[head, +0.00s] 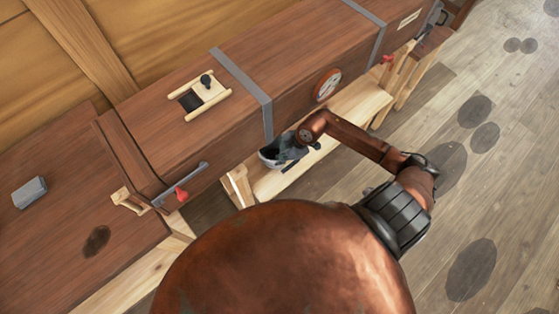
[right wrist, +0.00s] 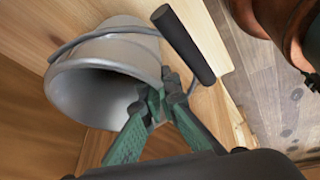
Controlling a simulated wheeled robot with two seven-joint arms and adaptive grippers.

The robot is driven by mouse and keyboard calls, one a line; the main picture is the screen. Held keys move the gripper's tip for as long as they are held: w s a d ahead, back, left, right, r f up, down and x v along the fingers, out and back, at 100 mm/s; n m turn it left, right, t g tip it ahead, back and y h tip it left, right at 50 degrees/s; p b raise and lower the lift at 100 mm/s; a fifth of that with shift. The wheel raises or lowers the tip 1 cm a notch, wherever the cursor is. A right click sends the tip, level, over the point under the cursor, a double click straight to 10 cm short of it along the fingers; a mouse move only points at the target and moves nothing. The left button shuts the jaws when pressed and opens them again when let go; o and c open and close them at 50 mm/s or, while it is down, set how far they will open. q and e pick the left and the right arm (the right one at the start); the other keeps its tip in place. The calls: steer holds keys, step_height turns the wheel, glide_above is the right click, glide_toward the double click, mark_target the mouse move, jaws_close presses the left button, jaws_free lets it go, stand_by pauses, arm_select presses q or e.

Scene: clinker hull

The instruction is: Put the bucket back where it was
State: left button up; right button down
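A grey bucket (right wrist: 108,55) with a wire handle and black grip (right wrist: 183,44) fills the upper left of the right wrist view, tilted with its mouth towards the camera. In the head view the bucket (head: 268,155) shows small, over the pale bench, partly hidden by my right gripper (head: 290,148). In the right wrist view the green fingers of my right gripper (right wrist: 163,84) close on the bucket's wall near the rim, one on each side. I cannot tell whether the bucket touches the bench. My left gripper is out of view.
A long brown wooden chest (head: 235,65) with grey straps stands behind the bench (head: 350,98). On its top is a wooden frame with a sliding piece (head: 208,90). A grey block (head: 29,192) lies on the left surface. The plank floor (head: 480,190) at right looks clear.

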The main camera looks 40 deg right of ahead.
steer(key=shift+f, duration=0.4)
steer(key=c, duration=2.7)
jaws_free()
steer(key=o, duration=0.5)
steer(key=shift+o, duration=0.2)
steer(key=p+v, duration=0.2)
steer(key=v, duration=1)
